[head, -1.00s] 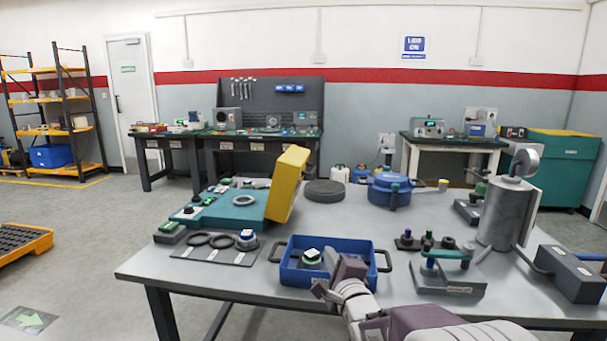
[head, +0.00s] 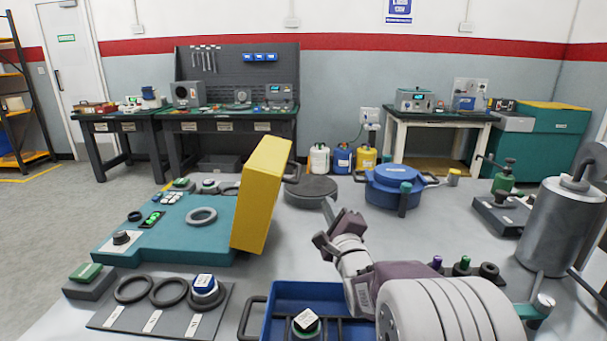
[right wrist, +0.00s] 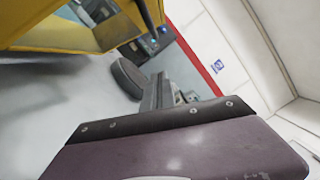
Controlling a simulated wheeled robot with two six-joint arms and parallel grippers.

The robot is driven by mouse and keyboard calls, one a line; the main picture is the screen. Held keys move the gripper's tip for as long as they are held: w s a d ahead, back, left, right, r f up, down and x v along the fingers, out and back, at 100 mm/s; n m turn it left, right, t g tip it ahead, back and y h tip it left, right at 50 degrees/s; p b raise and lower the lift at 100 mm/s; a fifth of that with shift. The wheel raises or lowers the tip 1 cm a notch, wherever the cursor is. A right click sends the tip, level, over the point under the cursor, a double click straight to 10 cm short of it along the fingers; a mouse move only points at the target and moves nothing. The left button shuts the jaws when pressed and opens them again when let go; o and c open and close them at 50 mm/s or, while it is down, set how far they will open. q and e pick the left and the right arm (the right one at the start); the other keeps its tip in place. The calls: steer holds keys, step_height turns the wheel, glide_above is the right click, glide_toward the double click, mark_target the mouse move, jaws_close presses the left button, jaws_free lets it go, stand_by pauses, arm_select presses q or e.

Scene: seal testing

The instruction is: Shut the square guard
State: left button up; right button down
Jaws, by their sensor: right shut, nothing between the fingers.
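The square guard (head: 261,195) is a yellow box-like cover standing open, steeply raised at the right side of a teal test unit (head: 170,237). The unit's top with a grey ring (head: 202,216) is uncovered. My right gripper (head: 327,224) is shut and empty, to the right of the guard and apart from it, above the table. In the right wrist view the guard (right wrist: 60,30) fills the upper left, and my right gripper's fingers (right wrist: 160,92) point away from the camera. My left gripper is not in view.
A blue tray (head: 268,306) with a part in it lies below my right arm. A black mat with rings (head: 160,312) lies in front of the unit. A dark round disc (head: 311,190) and a blue lidded pot (head: 392,186) stand behind. A metal cylinder (head: 560,228) stands at right.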

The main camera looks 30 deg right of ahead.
steer(key=w+r, duration=0.3)
steer(key=w, duration=0.8)
